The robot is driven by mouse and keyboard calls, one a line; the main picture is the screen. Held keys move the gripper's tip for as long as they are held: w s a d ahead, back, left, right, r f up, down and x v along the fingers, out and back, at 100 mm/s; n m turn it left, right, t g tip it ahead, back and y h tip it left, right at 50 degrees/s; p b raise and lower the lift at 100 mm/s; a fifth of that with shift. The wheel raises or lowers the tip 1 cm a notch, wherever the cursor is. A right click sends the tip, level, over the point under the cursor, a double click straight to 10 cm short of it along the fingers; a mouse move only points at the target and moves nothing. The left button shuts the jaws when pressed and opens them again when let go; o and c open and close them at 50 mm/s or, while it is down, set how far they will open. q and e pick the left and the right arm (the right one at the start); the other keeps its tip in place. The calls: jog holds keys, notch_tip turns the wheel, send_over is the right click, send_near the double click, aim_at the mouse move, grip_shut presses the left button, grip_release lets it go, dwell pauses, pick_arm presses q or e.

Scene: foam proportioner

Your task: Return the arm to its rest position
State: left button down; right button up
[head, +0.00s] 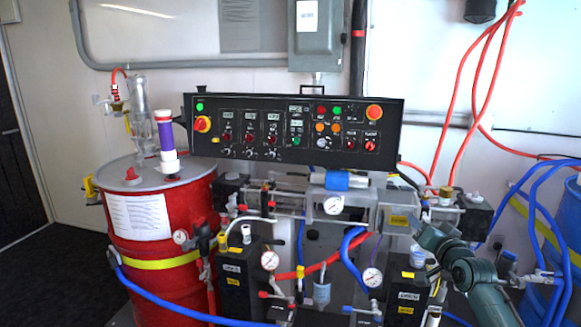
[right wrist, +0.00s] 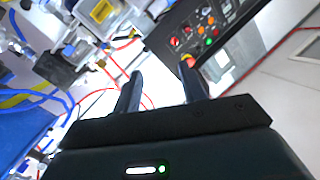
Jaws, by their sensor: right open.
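My right arm comes in from the lower right in the head view. Its right gripper (head: 424,232) is in front of the right part of the pump frame, and its fingertips are hard to make out there. In the right wrist view the two dark fingers of the right gripper (right wrist: 163,84) stand apart with nothing between them. The control panel (head: 290,135) with its buttons and knobs is up and left of this gripper; it also shows tilted in the right wrist view (right wrist: 197,35). My left gripper is not in view.
A red drum (head: 155,240) stands at the left, with a purple-and-white tube (head: 167,143) on top. Gauges, valves and blue hoses fill the middle below the panel. Orange hoses (head: 470,90) hang at the right. A blue drum (head: 560,245) is at the right edge.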

jog(key=s+a+f+n+g, duration=0.2)
jog(key=s+a+f+n, duration=0.25)
jog(key=s+f, duration=0.45)
jog(key=s+a+f+n+g, duration=0.1)
jog(key=s+a+f+n, duration=0.5)
jog(key=f, duration=0.5)
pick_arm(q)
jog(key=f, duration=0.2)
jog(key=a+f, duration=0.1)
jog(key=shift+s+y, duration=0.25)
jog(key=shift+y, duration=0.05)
pick_arm(e)
jog(key=s+a+f+m+g+y, duration=0.1)
jog(key=s+a+f, duration=0.2)
jog(key=s, duration=0.9)
jog(key=s+a+f+m+g+y, duration=0.1)
jog(key=s+a+f+g, duration=0.1)
jog(key=s, duration=1)
jog(key=shift+s+a+f+g, duration=0.3)
jog(key=shift+a+f, duration=0.25)
jog(key=shift+a, duration=0.7)
